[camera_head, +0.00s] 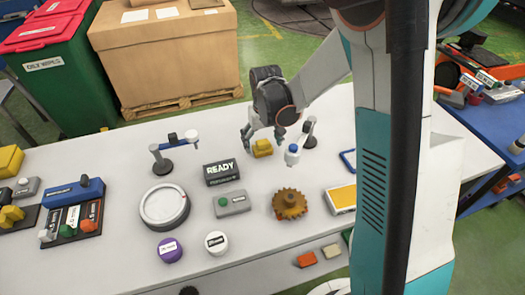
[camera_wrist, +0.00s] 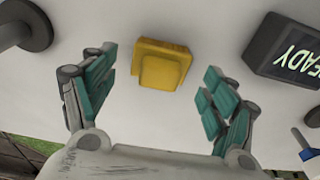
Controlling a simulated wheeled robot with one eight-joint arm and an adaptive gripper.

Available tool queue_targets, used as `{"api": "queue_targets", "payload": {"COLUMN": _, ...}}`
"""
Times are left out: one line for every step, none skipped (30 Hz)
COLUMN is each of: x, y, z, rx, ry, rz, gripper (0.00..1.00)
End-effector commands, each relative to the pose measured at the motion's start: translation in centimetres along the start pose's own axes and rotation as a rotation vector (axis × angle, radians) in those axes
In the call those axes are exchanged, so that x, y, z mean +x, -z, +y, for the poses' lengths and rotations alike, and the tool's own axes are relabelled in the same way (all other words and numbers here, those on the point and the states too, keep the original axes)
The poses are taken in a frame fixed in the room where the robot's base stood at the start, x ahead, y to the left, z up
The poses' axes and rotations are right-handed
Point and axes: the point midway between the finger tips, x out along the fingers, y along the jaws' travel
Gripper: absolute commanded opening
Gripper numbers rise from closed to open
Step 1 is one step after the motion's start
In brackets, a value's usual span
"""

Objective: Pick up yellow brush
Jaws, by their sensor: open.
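The yellow brush (camera_head: 262,148) looks like a small blocky yellow piece lying on the white table near its far edge. In the wrist view the yellow brush (camera_wrist: 162,68) shows as a wider base with a raised block, just beyond and between my fingertips. My gripper (camera_head: 264,134) is open above the brush, with one finger on either side in the picture. In the wrist view my gripper (camera_wrist: 158,72) has its teal pads apart, with nothing between them held. I cannot tell the exact height gap to the brush.
A brown gear (camera_head: 290,204) and round dial (camera_head: 164,206) lie nearer.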

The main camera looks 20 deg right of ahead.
Motion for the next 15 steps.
{"api": "queue_targets", "payload": {"x": 0.92, "y": 0.02, "z": 0.02, "rx": 0.0, "ry": 0.0, "rz": 0.0, "gripper": 0.78}}
{"api": "queue_targets", "payload": {"x": 1.16, "y": 0.01, "z": 0.02, "rx": 0.0, "ry": 0.0, "rz": 0.0, "gripper": 0.78}}
{"api": "queue_targets", "payload": {"x": 1.37, "y": -0.01, "z": 0.02, "rx": 0.0, "ry": 0.0, "rz": 0.0, "gripper": 0.78}}
{"api": "queue_targets", "payload": {"x": 1.44, "y": -0.01, "z": 0.03, "rx": 0.0, "ry": 0.0, "rz": 0.0, "gripper": 0.78}}
{"api": "queue_targets", "payload": {"x": 1.45, "y": -0.02, "z": 0.02, "rx": 0.0, "ry": 0.0, "rz": 0.0, "gripper": 0.78}}
{"api": "queue_targets", "payload": {"x": 1.41, "y": -0.02, "z": 0.03, "rx": 0.0, "ry": 0.0, "rz": 0.0, "gripper": 0.78}}
{"api": "queue_targets", "payload": {"x": 1.38, "y": -0.02, "z": 0.03, "rx": 0.0, "ry": 0.0, "rz": 0.0, "gripper": 0.78}}
{"api": "queue_targets", "payload": {"x": 1.36, "y": -0.02, "z": 0.03, "rx": 0.0, "ry": 0.0, "rz": 0.0, "gripper": 0.78}}
{"api": "queue_targets", "payload": {"x": 1.35, "y": -0.01, "z": 0.03, "rx": 0.0, "ry": 0.0, "rz": 0.0, "gripper": 0.78}}
{"api": "queue_targets", "payload": {"x": 1.34, "y": -0.01, "z": 0.03, "rx": 0.0, "ry": 0.0, "rz": 0.0, "gripper": 0.76}}
{"api": "queue_targets", "payload": {"x": 1.34, "y": -0.01, "z": 0.03, "rx": 0.0, "ry": 0.0, "rz": 0.0, "gripper": 0.69}}
{"api": "queue_targets", "payload": {"x": 1.34, "y": -0.01, "z": 0.03, "rx": 0.0, "ry": 0.0, "rz": 0.0, "gripper": 0.6}}
{"api": "queue_targets", "payload": {"x": 1.33, "y": -0.01, "z": 0.03, "rx": 0.0, "ry": 0.0, "rz": 0.0, "gripper": 0.53}}
{"api": "queue_targets", "payload": {"x": 1.33, "y": -0.01, "z": 0.03, "rx": 0.0, "ry": 0.0, "rz": 0.0, "gripper": 0.47}}
{"api": "queue_targets", "payload": {"x": 1.33, "y": -0.01, "z": 0.03, "rx": 0.0, "ry": 0.0, "rz": 0.0, "gripper": 0.38}}
